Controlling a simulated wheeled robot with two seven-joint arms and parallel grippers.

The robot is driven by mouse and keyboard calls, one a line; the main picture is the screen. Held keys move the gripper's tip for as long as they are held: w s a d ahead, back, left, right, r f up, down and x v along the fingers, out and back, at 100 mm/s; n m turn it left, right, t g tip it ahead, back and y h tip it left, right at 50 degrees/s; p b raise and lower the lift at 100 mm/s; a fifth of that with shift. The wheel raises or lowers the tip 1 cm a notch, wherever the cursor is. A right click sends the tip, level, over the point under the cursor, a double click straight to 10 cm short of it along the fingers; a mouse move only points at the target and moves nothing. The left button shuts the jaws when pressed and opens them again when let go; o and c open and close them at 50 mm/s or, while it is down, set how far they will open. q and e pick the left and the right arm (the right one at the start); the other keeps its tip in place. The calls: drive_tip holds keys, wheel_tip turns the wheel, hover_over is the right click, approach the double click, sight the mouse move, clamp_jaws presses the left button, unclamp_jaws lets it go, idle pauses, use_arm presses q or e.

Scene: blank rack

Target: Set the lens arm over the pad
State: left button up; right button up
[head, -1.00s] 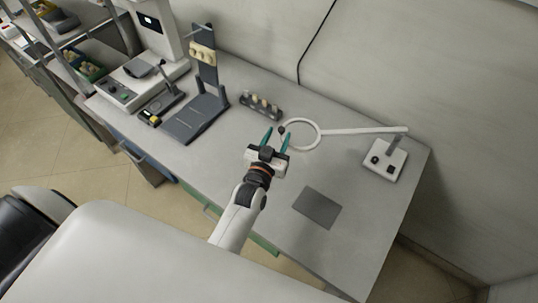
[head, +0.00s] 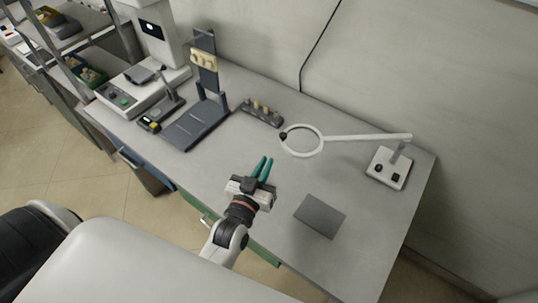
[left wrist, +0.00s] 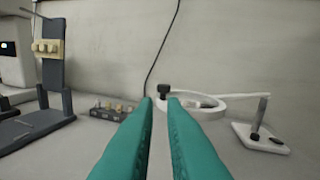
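The lens arm (head: 365,137) is a white bar from a white base (head: 389,168) at the right, ending in a white ring with a dark knob (head: 283,136) on its left side. The ring is behind and left of the pad (head: 320,216), a flat dark grey square on the bench, not over it. My left gripper (head: 263,169) is in front and left of the ring, apart from it. Its teal fingers are slightly open with nothing between them. In the left wrist view the knob (left wrist: 164,91) shows beyond the fingertips. My right gripper is not in view.
A small dark rack with pegs (head: 261,111) sits behind my left gripper. A dark upright stand (head: 203,75) and a white instrument (head: 130,85) stand at the left. The grey bench top is clear around the pad. A wall runs behind the bench.

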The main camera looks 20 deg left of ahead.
use_arm(q)
drive_tip(key=a+n+h+b, duration=0.1)
drive_tip(key=a+n, duration=0.1)
drive_tip(key=w+a+f+n+b, duration=0.1)
drive_tip(key=b, duration=0.1)
drive_tip(key=a+n+h+b, duration=0.1)
drive_tip(key=a+n+b, duration=0.1)
drive_tip(key=shift+w+a+f+n+h, duration=0.3)
drive_tip(key=shift+w, duration=0.1)
clamp_jaws()
drive_tip(key=w+r+n+h+b, duration=0.25)
drive_tip(key=w+n, duration=0.45)
drive_tip(key=w, duration=0.4)
drive_tip(key=s+d+p, duration=0.2)
drive_tip(key=d, duration=0.1)
drive_tip(key=shift+f+h, duration=0.25)
drive_tip(key=shift+f, duration=0.15)
